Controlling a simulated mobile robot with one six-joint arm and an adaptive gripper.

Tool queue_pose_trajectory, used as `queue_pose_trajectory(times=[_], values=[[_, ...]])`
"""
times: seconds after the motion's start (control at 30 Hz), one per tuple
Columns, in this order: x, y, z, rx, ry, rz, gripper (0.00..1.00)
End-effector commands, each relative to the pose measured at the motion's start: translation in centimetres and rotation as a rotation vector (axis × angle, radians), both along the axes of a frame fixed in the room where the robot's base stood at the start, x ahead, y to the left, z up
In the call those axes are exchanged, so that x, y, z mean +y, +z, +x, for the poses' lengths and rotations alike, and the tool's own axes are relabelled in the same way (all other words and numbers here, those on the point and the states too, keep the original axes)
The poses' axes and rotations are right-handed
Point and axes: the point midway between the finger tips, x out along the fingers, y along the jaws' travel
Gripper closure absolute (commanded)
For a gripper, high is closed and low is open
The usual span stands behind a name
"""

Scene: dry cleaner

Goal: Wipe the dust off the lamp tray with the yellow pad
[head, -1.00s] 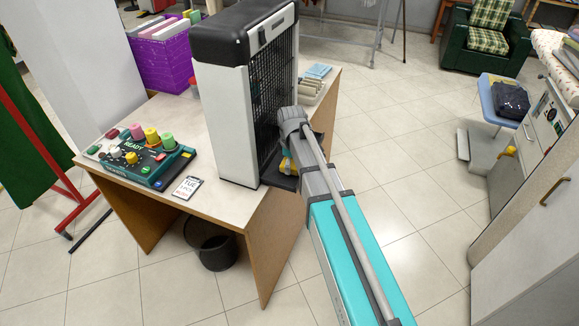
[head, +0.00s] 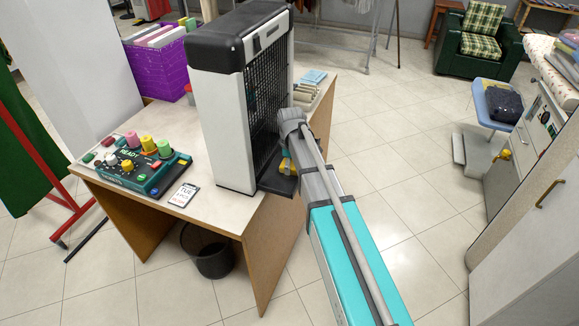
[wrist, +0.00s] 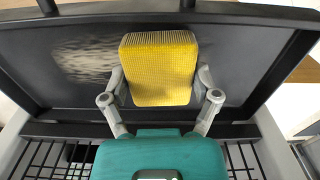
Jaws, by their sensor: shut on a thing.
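My gripper (wrist: 160,92) is shut on the yellow pad (wrist: 158,70), one finger on each side of it. In the wrist view the pad is over the middle of the dark lamp tray (wrist: 235,65); whether it touches the surface I cannot tell. A pale dust patch (wrist: 90,58) shows on the tray left of the pad. In the head view the tray (head: 276,184) juts from the foot of the tall lamp unit (head: 222,125), and my arm hides much of it. A bit of the yellow pad (head: 285,165) shows beside my arm.
The unit stands on a desk (head: 213,210) with a control box (head: 142,168), a calendar card (head: 184,194) and a purple bin (head: 160,65). A black waste basket (head: 212,258) is under the desk.

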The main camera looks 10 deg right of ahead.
Motion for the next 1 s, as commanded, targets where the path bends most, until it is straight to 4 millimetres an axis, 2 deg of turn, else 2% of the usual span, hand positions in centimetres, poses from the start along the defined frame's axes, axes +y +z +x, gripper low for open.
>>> queue_pose_trajectory(times=[0.4,1.0], values=[[-1.2,0.1,2.4,-0.002,0.000,-0.001,0.60],[-1.5,0.1,2.9,0.000,0.000,0.000,0.60]])
